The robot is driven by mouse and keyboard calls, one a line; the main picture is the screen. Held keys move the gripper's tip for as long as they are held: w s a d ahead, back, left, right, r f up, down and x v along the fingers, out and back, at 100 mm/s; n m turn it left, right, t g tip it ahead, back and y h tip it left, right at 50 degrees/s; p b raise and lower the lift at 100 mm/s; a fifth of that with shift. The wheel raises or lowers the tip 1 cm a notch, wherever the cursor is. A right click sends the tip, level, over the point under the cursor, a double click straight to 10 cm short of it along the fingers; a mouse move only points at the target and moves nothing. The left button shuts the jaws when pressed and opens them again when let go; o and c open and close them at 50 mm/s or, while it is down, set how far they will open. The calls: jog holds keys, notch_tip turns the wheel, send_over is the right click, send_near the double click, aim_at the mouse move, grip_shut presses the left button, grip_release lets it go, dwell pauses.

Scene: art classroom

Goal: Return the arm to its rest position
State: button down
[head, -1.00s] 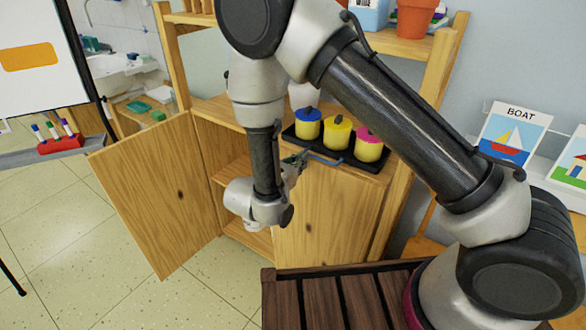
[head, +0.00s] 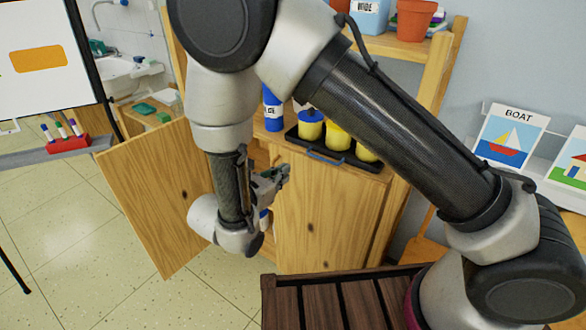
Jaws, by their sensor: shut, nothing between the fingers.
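My arm fills the upper middle and right of the head view, folded at the elbow. My gripper (head: 284,174) shows beside the wrist, in front of the wooden cabinet (head: 325,215). It is shut and empty, and points to the right. The cabinet's left door (head: 160,205) stands wide open. The right door is closed. My forearm and wrist hide much of the cabinet's opening.
A black tray (head: 317,153) with several yellow jars stands on the cabinet top, near my gripper. A blue bottle (head: 272,112) stands beside it. My slatted wooden deck is below. A picture card labelled BOAT (head: 508,137) stands at the right. Tiled floor is free at the left.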

jog(key=s+d+f+m+g+h, duration=0.1)
jog(key=s+d+f+m+g, duration=0.15)
jog(key=s, duration=0.25)
jog(key=s+d+r+m+g+y, duration=0.1)
jog(key=s+d+r+m+y, duration=0.2)
jog(key=d+r+m, duration=0.5)
jog(key=s+d+r+m+g+y, duration=0.2)
jog(key=s+d+r+m+y, duration=0.2)
jog(key=d+r+m, duration=0.5)
jog(key=s+d+r+m+g+y, duration=0.2)
jog(key=s+d+r+m, duration=0.5)
jog(key=d, duration=0.8)
notch_tip(320, 180, up, 3)
jog(key=shift+s+r+m+y, duration=0.2)
jog(key=shift+m+y, duration=0.6)
jog(key=shift+m, duration=0.15)
